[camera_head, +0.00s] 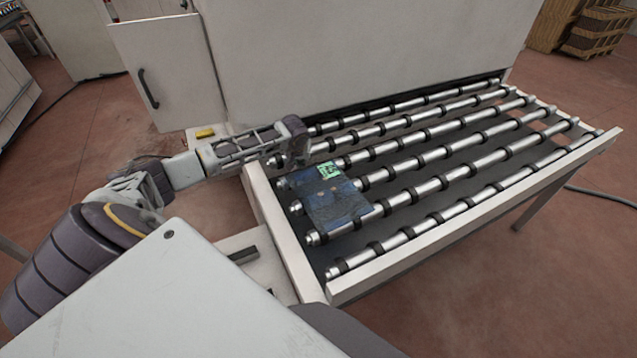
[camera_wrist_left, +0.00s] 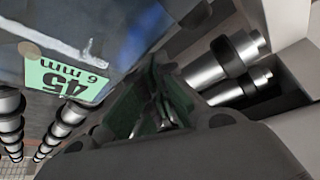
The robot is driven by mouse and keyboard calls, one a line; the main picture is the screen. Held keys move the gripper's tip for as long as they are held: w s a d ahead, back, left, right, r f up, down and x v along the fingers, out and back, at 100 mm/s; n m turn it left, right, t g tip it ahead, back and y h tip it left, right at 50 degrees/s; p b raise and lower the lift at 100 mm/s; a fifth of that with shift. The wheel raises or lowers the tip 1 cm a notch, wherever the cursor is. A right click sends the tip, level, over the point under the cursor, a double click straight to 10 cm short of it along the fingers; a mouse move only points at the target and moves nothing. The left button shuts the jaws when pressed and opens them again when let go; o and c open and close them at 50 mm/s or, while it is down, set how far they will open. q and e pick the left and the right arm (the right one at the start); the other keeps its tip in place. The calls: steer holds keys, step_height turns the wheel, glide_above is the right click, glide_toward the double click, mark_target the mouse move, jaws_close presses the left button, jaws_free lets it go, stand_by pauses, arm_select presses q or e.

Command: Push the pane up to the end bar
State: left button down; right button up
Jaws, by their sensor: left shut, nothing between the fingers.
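The pane (camera_head: 340,205) is a dark blue, reflective sheet lying flat on the rollers at their left end. A green label (camera_head: 329,169) is on its far edge; in the left wrist view the label (camera_wrist_left: 66,80) reads "45" and "6 mm". My left gripper (camera_head: 297,158) is shut and empty, low over the rollers just beyond the pane's far edge. In the left wrist view its fingers (camera_wrist_left: 160,100) are close beside the pane (camera_wrist_left: 100,30); I cannot tell if they touch. A pale bar (camera_head: 480,222) runs along the near side of the rollers. My right gripper is not in view.
The roller table's left frame (camera_head: 277,225) runs beside the pane. A tall pale machine housing (camera_head: 360,50) stands behind the rollers. The rollers (camera_head: 470,140) right of the pane are clear. Wooden crates (camera_head: 597,30) stand far back right.

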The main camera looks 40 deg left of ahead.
arm_select(q)
steer(key=shift+s+d+f, duration=0.1)
steer(key=shift+f, duration=0.2)
steer(key=shift+w+a+r, duration=0.15)
steer(key=shift+w+a, duration=0.3)
steer(key=shift+a, duration=0.35)
steer(key=shift+w+a+r, duration=0.15)
steer(key=shift+w+a, duration=0.3)
steer(key=shift+a, duration=0.35)
steer(key=shift+r, duration=0.1)
step_height(320, 180, up, 8)
stand_by(1.0)
stand_by(0.6)
